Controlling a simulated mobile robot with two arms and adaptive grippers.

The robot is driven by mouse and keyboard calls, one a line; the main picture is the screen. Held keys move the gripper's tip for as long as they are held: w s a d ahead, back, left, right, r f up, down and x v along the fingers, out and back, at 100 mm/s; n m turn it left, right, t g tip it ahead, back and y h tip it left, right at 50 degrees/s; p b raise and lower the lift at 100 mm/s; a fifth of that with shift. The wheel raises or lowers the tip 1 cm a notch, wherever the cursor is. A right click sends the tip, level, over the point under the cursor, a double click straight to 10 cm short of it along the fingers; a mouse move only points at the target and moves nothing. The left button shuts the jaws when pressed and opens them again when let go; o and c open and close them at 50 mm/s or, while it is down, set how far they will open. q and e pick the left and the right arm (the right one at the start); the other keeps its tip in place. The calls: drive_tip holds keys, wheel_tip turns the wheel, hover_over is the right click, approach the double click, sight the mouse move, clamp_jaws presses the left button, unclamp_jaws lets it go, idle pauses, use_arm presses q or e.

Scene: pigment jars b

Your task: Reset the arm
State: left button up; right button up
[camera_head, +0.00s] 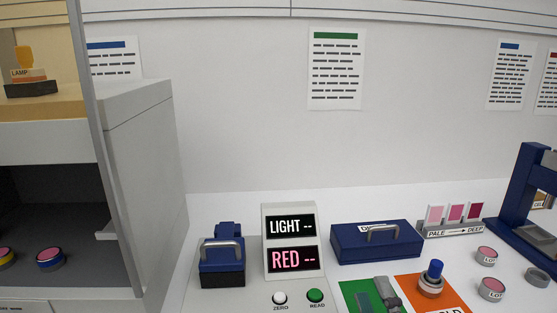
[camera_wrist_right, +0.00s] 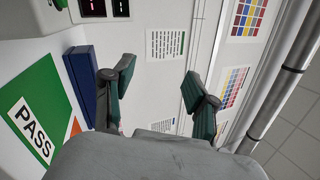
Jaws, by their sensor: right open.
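My right gripper (camera_wrist_right: 163,88) shows in the right wrist view with its two dark green-padded fingers spread apart and nothing between them. In the head view a small grey part of the right gripper (camera_head: 386,292) shows at the bottom edge, over the green mat; the rest of the arm is out of frame. The wrist view is turned on its side and faces the wall. My left gripper is in neither view.
The green PASS mat (camera_wrist_right: 30,118) and orange mat (camera_head: 408,285) lie near the right gripper. A jar with a blue-topped piece (camera_head: 431,288) stands on the orange mat. Behind are a blue case (camera_head: 350,245) and a display (camera_head: 291,225). Jars (camera_head: 491,289) and a blue press (camera_head: 528,190) stand right.

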drive_tip(key=s+a+f+n+g+y, duration=0.2)
drive_tip(key=s+a+f+n+g, duration=0.25)
drive_tip(key=f+n, duration=0.3)
drive_tip(key=s+a+f+n+g+y, duration=0.3)
drive_tip(key=f+n+g, duration=0.3)
drive_tip(key=f+n, duration=0.15)
drive_tip(key=s+d+f+n+g+h, duration=0.6)
drive_tip(key=s+d+f+g+h, duration=0.25)
drive_tip(key=s+d+f, duration=0.4)
drive_tip(key=s+a+f+g, duration=0.1)
drive_tip(key=s+f, duration=0.1)
drive_tip(key=f, duration=1.2)
drive_tip(key=s+f, duration=0.2)
drive_tip(key=f, duration=1.2)
drive_tip(key=s+d+f+g, duration=0.1)
drive_tip(key=s+d+f, duration=0.1)
drive_tip(key=s+f, duration=1.1)
drive_tip(key=shift+s+d+f, duration=0.2)
drive_tip(key=shift+s+f, duration=0.05)
drive_tip(key=shift+s, duration=0.95)
